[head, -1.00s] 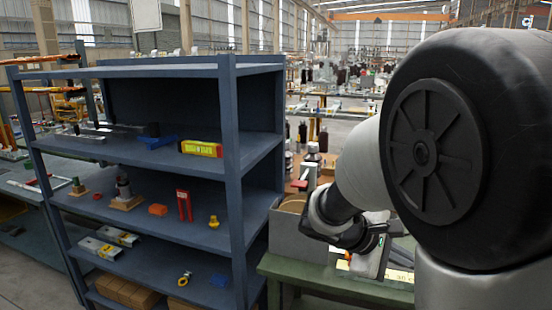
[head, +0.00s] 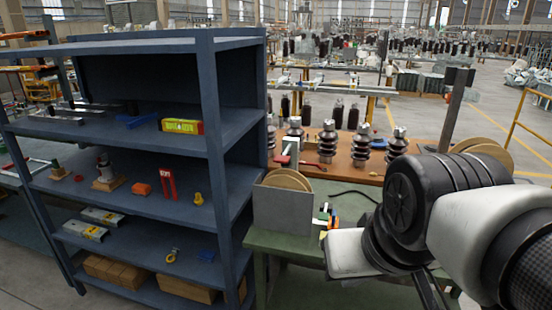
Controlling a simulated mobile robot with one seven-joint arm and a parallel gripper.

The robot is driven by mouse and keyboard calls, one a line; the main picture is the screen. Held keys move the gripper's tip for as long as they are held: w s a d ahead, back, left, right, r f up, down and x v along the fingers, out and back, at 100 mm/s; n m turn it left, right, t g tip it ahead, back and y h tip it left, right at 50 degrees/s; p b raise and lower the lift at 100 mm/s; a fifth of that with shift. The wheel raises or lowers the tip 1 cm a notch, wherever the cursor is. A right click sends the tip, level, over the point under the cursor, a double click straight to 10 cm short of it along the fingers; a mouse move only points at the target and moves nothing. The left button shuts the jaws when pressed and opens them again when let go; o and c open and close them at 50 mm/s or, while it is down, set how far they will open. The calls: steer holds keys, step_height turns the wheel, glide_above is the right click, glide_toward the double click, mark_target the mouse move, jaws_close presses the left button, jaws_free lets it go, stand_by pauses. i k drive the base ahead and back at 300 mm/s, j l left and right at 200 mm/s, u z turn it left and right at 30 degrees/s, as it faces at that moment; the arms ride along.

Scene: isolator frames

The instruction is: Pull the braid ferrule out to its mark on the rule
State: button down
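I cannot make out the braid ferrule, its mark or the rule in the head view. The green bench (head: 285,243) stands right of the blue shelf, and my arm covers much of its right part. My arm reaches in from the right, with a white link (head: 350,255) low over the bench. My gripper's fingers do not show. Small green, black and orange pieces (head: 328,216) sit on the bench just beyond that link. A dark curved cable (head: 355,193) runs behind them.
A grey box (head: 283,211) with tan discs (head: 288,180) stands at the bench's left. The blue shelf (head: 214,150) is close by on the left. Behind the bench, a wooden-topped table (head: 345,160) carries several dark insulators (head: 328,145). Open floor (head: 500,115) lies at the far right.

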mark_target(333, 224)
steer(key=i+l+z, duration=0.3)
steer(key=i, duration=0.2)
steer(key=i+l+z, duration=0.1)
steer(key=i+z, duration=0.15)
steer(key=i, duration=0.25)
